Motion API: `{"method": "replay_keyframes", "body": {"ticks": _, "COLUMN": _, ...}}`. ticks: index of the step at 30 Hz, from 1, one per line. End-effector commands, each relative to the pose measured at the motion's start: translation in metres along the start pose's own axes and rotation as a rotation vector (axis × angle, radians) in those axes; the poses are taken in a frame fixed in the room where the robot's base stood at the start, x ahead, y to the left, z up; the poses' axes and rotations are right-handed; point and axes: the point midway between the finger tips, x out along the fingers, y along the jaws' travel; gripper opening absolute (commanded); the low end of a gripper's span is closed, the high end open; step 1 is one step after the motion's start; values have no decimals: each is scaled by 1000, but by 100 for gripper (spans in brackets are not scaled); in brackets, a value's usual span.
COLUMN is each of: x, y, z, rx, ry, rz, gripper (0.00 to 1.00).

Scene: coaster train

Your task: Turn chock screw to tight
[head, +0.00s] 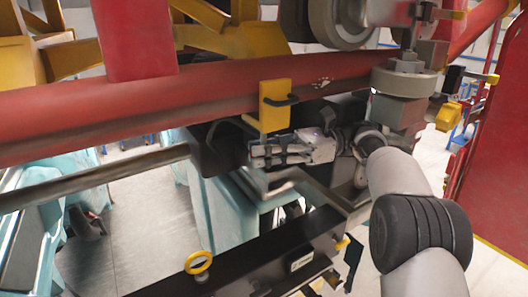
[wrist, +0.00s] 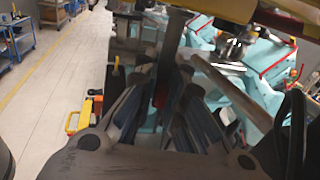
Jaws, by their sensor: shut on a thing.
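In the head view my gripper (head: 268,155) is below the red tube, under a yellow block (head: 276,104) with a dark loop on its face. In the wrist view my gripper (wrist: 168,75) has its two dark fingers closed in around a dark upright post (wrist: 172,42). This post seems to be the chock screw, but its gripped end is mostly hidden by the fingers. How far it is turned cannot be seen.
A thick red tube (head: 150,108) runs just above my gripper. Grey wheels (head: 402,82) are at the right. A grey bar (head: 100,180) crosses at the left. A black beam with a yellow ring (head: 198,262) lies below. Teal seats (head: 15,235) stand beyond.

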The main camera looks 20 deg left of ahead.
Motion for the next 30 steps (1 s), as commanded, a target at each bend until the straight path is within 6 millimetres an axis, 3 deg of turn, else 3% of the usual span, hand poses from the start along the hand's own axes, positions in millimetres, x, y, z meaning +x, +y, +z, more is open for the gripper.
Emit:
{"method": "replay_keyframes", "body": {"ticks": 12, "x": 0, "y": 0, "z": 0, "rx": 2, "ry": -1, "rz": 7, "gripper": 0}}
{"method": "replay_keyframes", "body": {"ticks": 13, "x": 0, "y": 0, "z": 0, "rx": 2, "ry": -1, "rz": 6, "gripper": 11}}
{"method": "replay_keyframes", "body": {"ticks": 21, "x": 0, "y": 0, "z": 0, "rx": 1, "ry": -1, "rz": 6, "gripper": 29}}
{"method": "replay_keyframes", "body": {"ticks": 30, "x": 0, "y": 0, "z": 0, "rx": 0, "ry": 0, "rz": 5, "gripper": 30}}
